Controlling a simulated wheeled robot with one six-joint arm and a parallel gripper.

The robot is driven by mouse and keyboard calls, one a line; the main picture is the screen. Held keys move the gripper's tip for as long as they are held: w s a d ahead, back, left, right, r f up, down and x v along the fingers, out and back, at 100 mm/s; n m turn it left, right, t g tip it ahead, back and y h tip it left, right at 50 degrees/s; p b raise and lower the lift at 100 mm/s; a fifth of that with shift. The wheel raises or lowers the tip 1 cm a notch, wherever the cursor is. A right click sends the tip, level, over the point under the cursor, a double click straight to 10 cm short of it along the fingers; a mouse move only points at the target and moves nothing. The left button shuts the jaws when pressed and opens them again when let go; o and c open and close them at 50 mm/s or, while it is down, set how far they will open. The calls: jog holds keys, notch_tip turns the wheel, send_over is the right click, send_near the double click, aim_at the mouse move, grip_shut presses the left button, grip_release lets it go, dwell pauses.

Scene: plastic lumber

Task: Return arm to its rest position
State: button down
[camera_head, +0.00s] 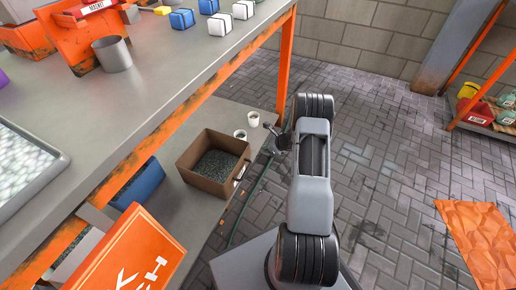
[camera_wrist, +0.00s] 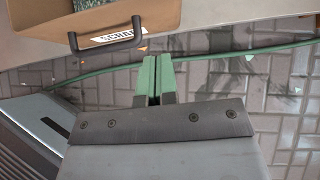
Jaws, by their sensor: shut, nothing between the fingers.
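My arm (camera_head: 309,190) stands over my base to the right of the workbench in the head view. My gripper shows in the wrist view (camera_wrist: 159,80), its two green fingers pressed together with nothing between them. It points toward the paved floor, below the cardboard box in that picture. In the head view the fingers are hidden; only a dark part of the wrist end shows beside the upper arm joint.
The grey workbench (camera_head: 160,80) with orange legs is at left. A cardboard box (camera_head: 188,181) of dark granules, labelled in the wrist view, sits on its lower shelf (camera_head: 185,215). A green hose (camera_wrist: 215,57) crosses the floor. Paved floor (camera_head: 385,150) at right is mostly clear; an orange sheet (camera_head: 480,240) lies there.

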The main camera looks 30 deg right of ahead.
jog(key=s+a+r+n+g+p, duration=0.15)
jog(key=a+r+n+p, duration=0.35)
jog(key=r, duration=0.8)
jog(key=s+a+r+n+g+p, duration=0.1)
jog(key=s+a+r+n+p, duration=0.4)
jog(key=r, duration=0.8)
jog(key=a+r+n+g+p, duration=0.1)
jog(key=a+r+n+p, duration=0.15)
jog(key=r+p, duration=0.75)
jog(key=s+a+r+n+h+p, duration=0.1)
jog(key=s+r+n+p, duration=0.4)
jog(key=r, duration=0.5)
jog(key=s+a+r+n+h+p, duration=0.2)
jog(key=s+r+n+p, duration=0.3)
jog(key=r, duration=0.6)
jog(key=s+a+r+n+h+p, duration=0.2)
jog(key=s+a+r+n+p, duration=0.1)
jog(key=s+r+n, duration=0.3)
jog(key=a+p+v, duration=0.1)
jog(key=v, duration=0.4)
jog(key=shift+s+p, duration=0.3)
jog(key=shift+p, duration=0.1)
jog(key=shift+f, duration=0.15)
